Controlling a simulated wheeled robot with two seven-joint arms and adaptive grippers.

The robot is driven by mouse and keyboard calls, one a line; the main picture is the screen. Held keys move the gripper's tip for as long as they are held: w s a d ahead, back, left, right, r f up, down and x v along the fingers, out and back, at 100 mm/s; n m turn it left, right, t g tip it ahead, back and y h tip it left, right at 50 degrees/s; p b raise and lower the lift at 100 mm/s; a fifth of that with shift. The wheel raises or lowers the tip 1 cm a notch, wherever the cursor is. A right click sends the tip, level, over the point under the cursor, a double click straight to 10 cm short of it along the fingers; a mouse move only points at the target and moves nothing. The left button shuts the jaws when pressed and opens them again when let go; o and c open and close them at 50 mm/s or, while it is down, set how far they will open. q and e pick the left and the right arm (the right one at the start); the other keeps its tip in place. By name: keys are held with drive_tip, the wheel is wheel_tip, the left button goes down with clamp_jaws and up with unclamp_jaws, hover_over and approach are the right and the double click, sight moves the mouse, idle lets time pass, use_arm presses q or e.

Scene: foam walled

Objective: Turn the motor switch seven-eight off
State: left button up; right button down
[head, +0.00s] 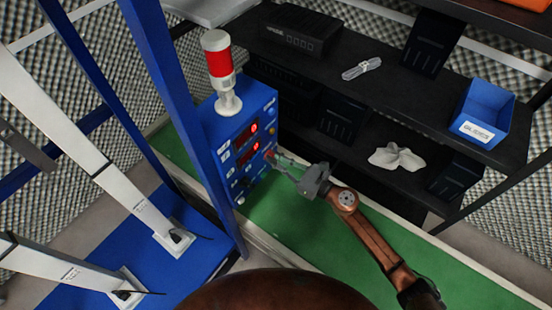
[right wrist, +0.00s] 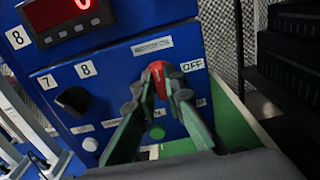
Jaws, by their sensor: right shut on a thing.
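The blue control panel (head: 243,150) stands left of centre in the head view. In the right wrist view a red switch knob (right wrist: 157,69) sits on the panel, with a "MOTOR ON" label (right wrist: 152,46) above it and an "OFF" label (right wrist: 192,66) to its right. My right gripper (head: 277,161) reaches the panel from the right, its fingers shut on the red knob from both sides. The fingers hide part of the knob. A black knob (right wrist: 72,101) under the labels 7 and 8 lies to the left. My left gripper is not in view.
A red and white signal lamp (head: 219,72) stands on the panel. A blue post (head: 180,110) rises close to its left. Dark shelves (head: 390,95) hold a blue bin (head: 483,112) and a white cloth (head: 396,157) at the right.

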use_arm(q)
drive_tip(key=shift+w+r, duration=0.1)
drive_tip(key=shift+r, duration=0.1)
use_arm(e)
drive_tip(key=shift+m, duration=0.3)
use_arm(q)
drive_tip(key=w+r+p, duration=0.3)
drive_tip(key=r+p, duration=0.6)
drive_tip(key=p, duration=0.1)
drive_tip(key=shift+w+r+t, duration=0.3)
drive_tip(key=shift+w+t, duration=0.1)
use_arm(e)
drive_tip(key=shift+w+d+f+m, duration=0.1)
drive_tip(key=shift+m, duration=4.15)
drive_tip(key=shift+w+d+f+m, duration=0.1)
drive_tip(key=shift+m, duration=4.15)
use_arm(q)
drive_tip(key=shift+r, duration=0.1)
use_arm(e)
drive_tip(key=c, duration=2)
unclamp_jaws()
